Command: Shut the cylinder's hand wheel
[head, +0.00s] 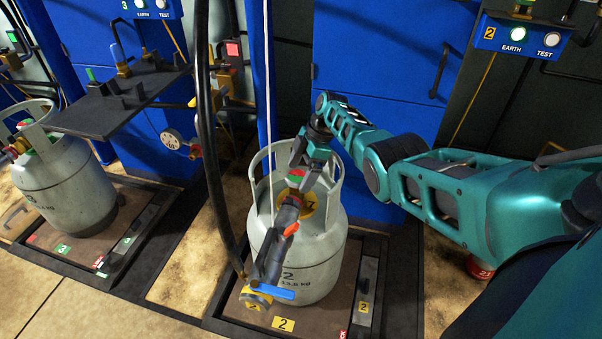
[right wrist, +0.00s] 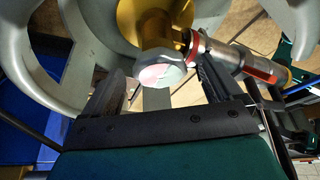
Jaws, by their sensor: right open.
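The grey gas cylinder (head: 322,262) marked 2 stands upright on a scale at the centre of the head view. Its hand wheel (head: 297,174), with a red and green top, sits inside the collar and is partly hidden. My right gripper (head: 311,160) reaches down from above, close to the wheel. In the right wrist view the wheel's round grey end (right wrist: 160,76) shows between the two open fingers, with a gap on each side. A brass valve body (right wrist: 158,28) lies behind it. My left gripper is not in view.
A filling coupling (head: 277,240) with a blue lever (head: 272,291) is on the cylinder's front, with a black hose (head: 214,170) rising left of it. Another cylinder (head: 68,185) stands at left on scale 3. Blue cabinets (head: 375,55) stand close behind.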

